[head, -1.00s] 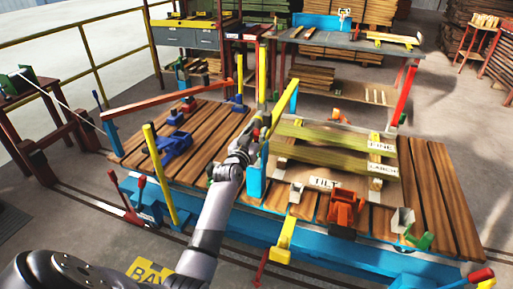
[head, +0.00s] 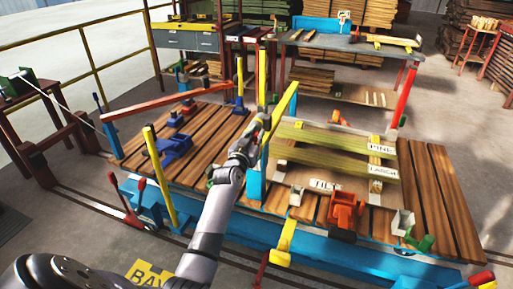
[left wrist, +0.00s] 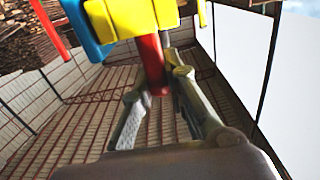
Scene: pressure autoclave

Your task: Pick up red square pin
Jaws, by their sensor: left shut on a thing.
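In the left wrist view, the red square pin (left wrist: 152,62) stands between the two fingers of my left gripper (left wrist: 158,85). The gripper is shut on it. The pin's upper end meets a yellow part (left wrist: 130,18), with a blue part (left wrist: 85,30) beside it. In the head view, my left gripper (head: 258,130) is at the top of a blue post (head: 255,182), by a slanted yellow bar (head: 284,108). My right gripper is not in view.
A slatted wooden bench (head: 205,135) on a blue frame lies below my left arm. Boards (head: 330,155) are stacked to the right of the gripper. An orange part (head: 343,212) sits at the front. A yellow post (head: 160,180) stands left of my arm.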

